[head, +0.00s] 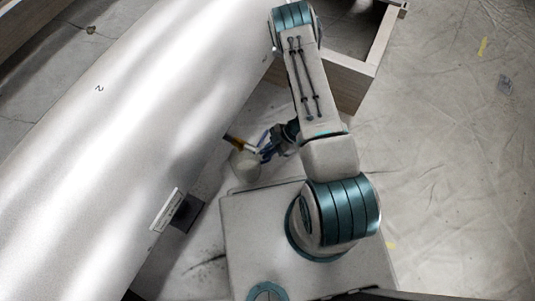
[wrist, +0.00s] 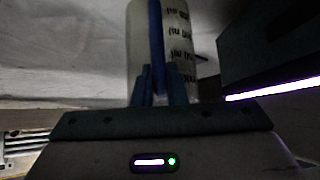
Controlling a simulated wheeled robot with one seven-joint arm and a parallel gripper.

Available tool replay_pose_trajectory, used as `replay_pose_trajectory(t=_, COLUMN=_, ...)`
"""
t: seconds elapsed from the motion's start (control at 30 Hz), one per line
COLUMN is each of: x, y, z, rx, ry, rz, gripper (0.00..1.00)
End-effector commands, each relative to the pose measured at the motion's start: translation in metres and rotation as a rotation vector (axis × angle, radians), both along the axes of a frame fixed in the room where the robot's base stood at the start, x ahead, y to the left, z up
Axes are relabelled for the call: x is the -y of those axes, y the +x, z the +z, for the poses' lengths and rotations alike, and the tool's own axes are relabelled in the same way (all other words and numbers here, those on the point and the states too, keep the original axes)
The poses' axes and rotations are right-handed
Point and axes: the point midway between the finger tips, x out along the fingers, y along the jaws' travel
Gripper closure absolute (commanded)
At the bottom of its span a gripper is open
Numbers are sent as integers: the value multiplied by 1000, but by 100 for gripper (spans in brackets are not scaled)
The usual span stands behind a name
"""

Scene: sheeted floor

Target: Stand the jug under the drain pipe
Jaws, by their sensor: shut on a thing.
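A pale, rounded jug (head: 245,165) stands out beside the big white cylinder in the head view. My gripper (head: 267,152) reaches it from the right and is shut on it, at its near side. In the wrist view my gripper (wrist: 158,88) closes on a blue upright strip, with the pale body of the jug (wrist: 180,48), printed with dark lettering, behind it. A short brown-orange pipe end (head: 234,139), which looks like the drain pipe, shows just above and left of the jug. I cannot tell whether the jug touches the floor or is directly under the pipe.
The large white cylinder (head: 110,110) runs diagonally across the left. A small dark block (head: 186,214) sits at its lower edge. A wooden-sided frame (head: 350,78) stands at the top, behind my arm. The sheeted floor (head: 460,150) at the right is mostly clear.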

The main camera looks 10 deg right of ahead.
Motion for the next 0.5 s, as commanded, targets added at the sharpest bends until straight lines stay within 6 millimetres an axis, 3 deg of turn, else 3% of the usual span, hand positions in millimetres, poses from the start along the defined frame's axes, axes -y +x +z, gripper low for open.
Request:
replay_pose_trajectory(t=0.03, x=0, y=0, z=-13, rx=0, ry=0, rz=1, gripper=100)
replay_pose_trajectory(t=0.1, x=0, y=0, z=-18, rx=1, ry=1, rz=1, gripper=100)
replay_pose_trajectory(t=0.43, x=0, y=1, z=-18, rx=1, ry=1, rz=0, gripper=100)
replay_pose_trajectory(t=0.5, x=0, y=1, z=-18, rx=1, ry=1, rz=0, gripper=74)
